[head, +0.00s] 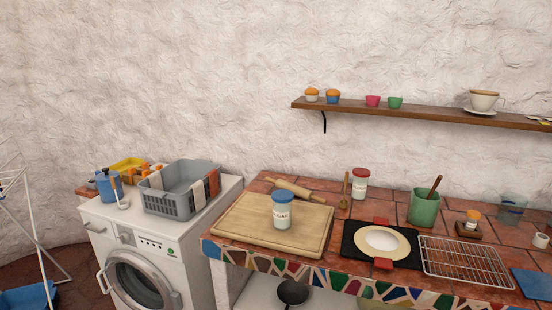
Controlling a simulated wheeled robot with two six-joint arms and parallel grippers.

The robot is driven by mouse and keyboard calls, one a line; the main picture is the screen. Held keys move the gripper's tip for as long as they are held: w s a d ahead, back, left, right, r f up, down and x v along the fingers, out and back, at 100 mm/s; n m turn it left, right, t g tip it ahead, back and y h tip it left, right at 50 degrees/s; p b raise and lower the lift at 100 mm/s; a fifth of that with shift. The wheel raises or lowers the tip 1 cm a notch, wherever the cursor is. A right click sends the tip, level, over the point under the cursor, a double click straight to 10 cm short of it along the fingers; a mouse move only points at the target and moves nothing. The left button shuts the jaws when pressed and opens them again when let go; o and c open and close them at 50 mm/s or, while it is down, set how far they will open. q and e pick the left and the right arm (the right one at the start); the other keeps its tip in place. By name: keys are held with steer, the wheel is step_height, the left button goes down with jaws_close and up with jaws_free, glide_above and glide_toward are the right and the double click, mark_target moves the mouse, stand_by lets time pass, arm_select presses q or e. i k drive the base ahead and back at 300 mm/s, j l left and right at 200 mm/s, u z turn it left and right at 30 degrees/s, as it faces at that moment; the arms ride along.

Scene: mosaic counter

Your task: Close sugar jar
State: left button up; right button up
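The sugar jar (283,215) stands upright on the wooden cutting board (245,228), near the board's right side. It is a clear jar with white contents and a label that seems to read sugar. A blue lid (283,196) sits on its top; I cannot tell whether it is fully seated or loose. Neither of my grippers is in view.
A rolling pin (300,190) lies behind the sugar jar. A red-lidded jar (360,183) and a green pot (423,208) stand farther right. A plate (383,239) and a wire rack (465,260) are at front right. The board's left half is clear.

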mark_target(282, 213)
steer(key=i+l+u, duration=0.2)
steer(key=u, duration=0.15)
steer(key=i+l+u, duration=0.15)
steer(key=u, duration=0.2)
steer(key=i+l+u, duration=0.1)
steer(key=l+u, duration=0.25)
